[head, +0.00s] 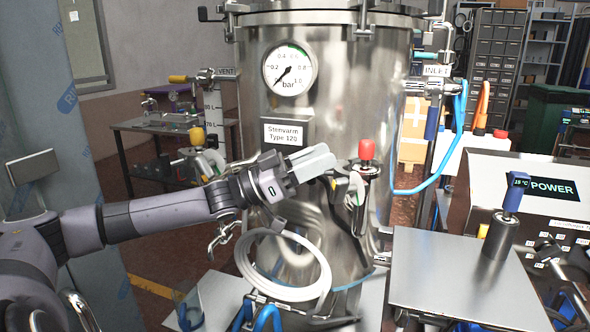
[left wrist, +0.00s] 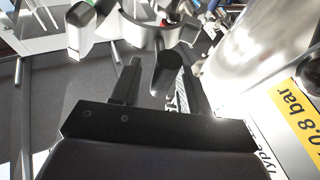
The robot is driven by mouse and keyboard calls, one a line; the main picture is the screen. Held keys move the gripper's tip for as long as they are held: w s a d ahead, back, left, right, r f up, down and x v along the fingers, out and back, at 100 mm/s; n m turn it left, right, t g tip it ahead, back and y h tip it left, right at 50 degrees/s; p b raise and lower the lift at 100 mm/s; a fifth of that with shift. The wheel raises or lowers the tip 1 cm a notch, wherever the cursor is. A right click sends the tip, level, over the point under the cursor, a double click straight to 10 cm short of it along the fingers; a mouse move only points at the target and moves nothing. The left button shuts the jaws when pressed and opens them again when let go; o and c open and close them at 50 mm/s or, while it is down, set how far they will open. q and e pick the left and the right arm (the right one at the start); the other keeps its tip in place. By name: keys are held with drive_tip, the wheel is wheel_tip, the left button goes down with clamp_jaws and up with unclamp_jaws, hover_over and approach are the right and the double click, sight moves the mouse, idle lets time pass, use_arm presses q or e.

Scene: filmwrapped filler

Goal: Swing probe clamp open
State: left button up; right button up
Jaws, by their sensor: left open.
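My left gripper (head: 322,163) reaches in from the left in front of the steel tank and points right, toward a red-capped fitting (head: 366,165) on the tank. A small clamp-like part with a black lever (head: 341,187) is beside that fitting, close to the fingertips; I cannot tell for sure that it is the probe clamp. In the left wrist view my gripper (left wrist: 160,68) is open. A black rounded handle end (left wrist: 168,73) appears between the fingers, and I cannot tell whether they touch it. My right gripper is not in view.
The tank (head: 335,120) has a gauge (head: 290,69). A coiled white hose (head: 283,265) hangs below my left gripper. At right, a steel plate (head: 440,285) bears a holder (head: 498,237) with a blue thermometer (head: 516,192). A blue hose (head: 458,130) loops beside the tank.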

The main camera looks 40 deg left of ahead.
use_arm(q)
drive_tip(key=shift+b+v, duration=0.3)
drive_tip(key=shift+v, duration=0.5)
drive_tip(key=shift+p+v, duration=2.25)
drive_tip(key=shift+p, duration=0.25)
drive_tip(key=shift+s, duration=0.1)
